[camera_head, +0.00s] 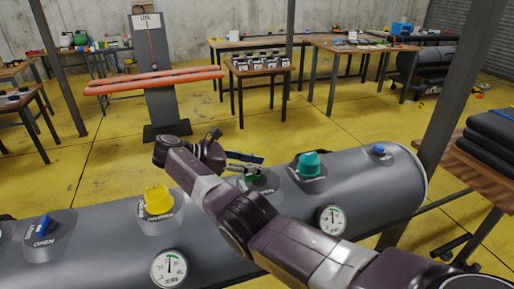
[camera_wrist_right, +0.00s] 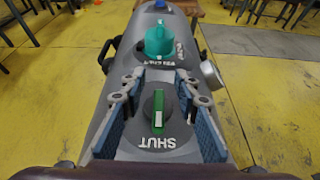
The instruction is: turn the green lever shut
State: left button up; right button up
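My right gripper (camera_wrist_right: 158,98) is open around the lever, with one blue-padded finger on each side and gaps between. In the head view my right gripper (camera_head: 246,163) is over the lever's base, and the lever (camera_head: 258,180) is only partly visible. My left gripper is not in view.
A teal knob (camera_head: 308,165) stands just beyond the lever, and a yellow knob (camera_head: 158,199) is on the other side. Blue valves (camera_head: 43,226) and pressure gauges (camera_head: 332,220) are along the tube. A post (camera_head: 452,100) and a table with black rolls (camera_head: 490,145) stand at right.

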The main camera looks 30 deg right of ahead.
notch_tip(320, 180, up, 7)
jog(key=shift+f, duration=0.1)
jog(key=shift+s+f, duration=0.1)
dwell(0.6)
